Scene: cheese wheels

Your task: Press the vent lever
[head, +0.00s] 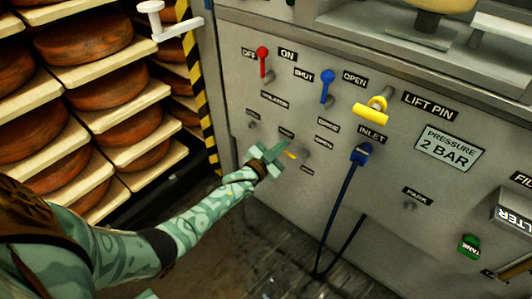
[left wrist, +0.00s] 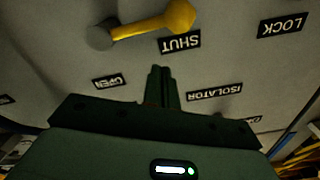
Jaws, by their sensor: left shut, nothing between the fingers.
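My left gripper (head: 279,152) is shut and empty, close to the grey panel in the head view. A small yellow lever (head: 290,155) shows just beside its fingertips, partly hidden by them. In the left wrist view the shut fingers (left wrist: 160,72) point at the panel. A yellow lever (left wrist: 160,24) on a grey pivot lies beyond their tips, apart from them in the picture. Labels reading SHUT (left wrist: 180,42) and OPEN (left wrist: 110,81) are around it. I cannot read a label that says vent. Contact with the panel is unclear. My right gripper is not in view.
The panel carries a red lever (head: 263,59), a blue lever (head: 327,84), a yellow lift pin (head: 373,110) and a blue inlet plug (head: 360,155) with a hanging hose. Racks of cheese wheels (head: 87,41) stand at the left, beside a striped post (head: 203,90).

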